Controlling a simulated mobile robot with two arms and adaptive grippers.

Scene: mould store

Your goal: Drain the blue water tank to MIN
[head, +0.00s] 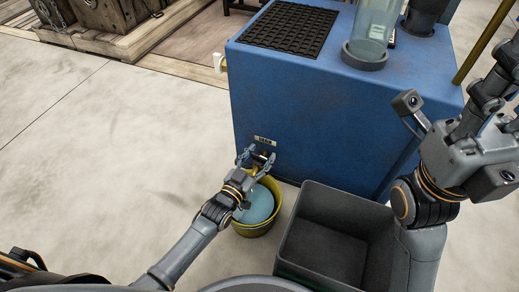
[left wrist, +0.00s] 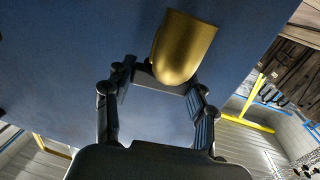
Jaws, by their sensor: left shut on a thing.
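The blue tank (head: 310,110) stands on the floor with a small label (head: 264,140), apparently reading DRAIN, low on its front. My left gripper (head: 258,160) is at the outlet just under this label, shut on a dark handle, probably the drain valve's. In the left wrist view the gripper (left wrist: 162,78) has a brass spout (left wrist: 184,48) just beyond its fingertips. A yellow bucket (head: 253,230) stands below the outlet with pale blue water (head: 258,206) in it. My right gripper (head: 448,140) is open and empty, raised at the right. No MIN mark is readable.
A dark grey open crate (head: 290,248) stands right of the bucket, in front of the tank. A clear cylinder (head: 374,25) and a black grid mat (head: 290,28) are on the tank's top. Wooden crates (head: 105,20) stand at the back left. The floor at left is clear.

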